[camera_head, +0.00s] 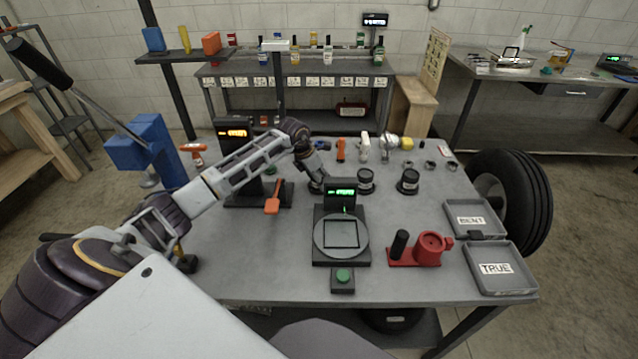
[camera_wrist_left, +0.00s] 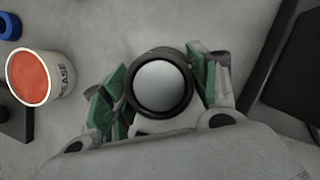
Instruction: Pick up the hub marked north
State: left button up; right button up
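Several dark round hubs stand near the middle of the grey workbench: a middle hub (camera_head: 366,181), a right hub (camera_head: 409,181), and a left one (camera_head: 315,186) partly hidden by my left gripper (camera_head: 318,178). No mark reading north can be made out. In the left wrist view, a hub with a black ring and pale grey round centre (camera_wrist_left: 160,86) sits between the green-padded fingers of my left gripper (camera_wrist_left: 158,88). The pads lie close against both sides of the ring; whether they press on it I cannot tell. My right gripper is out of view.
A scale (camera_head: 341,256) with a green display stands in front of the hubs. A red fixture (camera_head: 428,248) and the BENT (camera_head: 475,232) and TRUE (camera_head: 506,285) trays are to the right. A grease tub (camera_wrist_left: 42,78) stands left of the gripper.

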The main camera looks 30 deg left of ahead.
aim_at(319, 173)
pick_arm(q)
jog(key=c, duration=0.9)
jog(key=shift+r, duration=0.1)
jog(key=shift+c, duration=1)
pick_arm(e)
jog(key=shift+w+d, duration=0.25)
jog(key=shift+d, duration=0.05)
pick_arm(q)
jog(key=shift+r, duration=0.1)
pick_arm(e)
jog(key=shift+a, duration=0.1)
pick_arm(q)
jog(key=shift+w+a+r, duration=0.1)
jog(key=shift+r, duration=0.4)
notch_tip(319, 173, up, 7)
jog(key=shift+r+b, duration=0.15)
jog(key=shift+b, duration=0.2)
jog(key=shift+r, duration=0.7)
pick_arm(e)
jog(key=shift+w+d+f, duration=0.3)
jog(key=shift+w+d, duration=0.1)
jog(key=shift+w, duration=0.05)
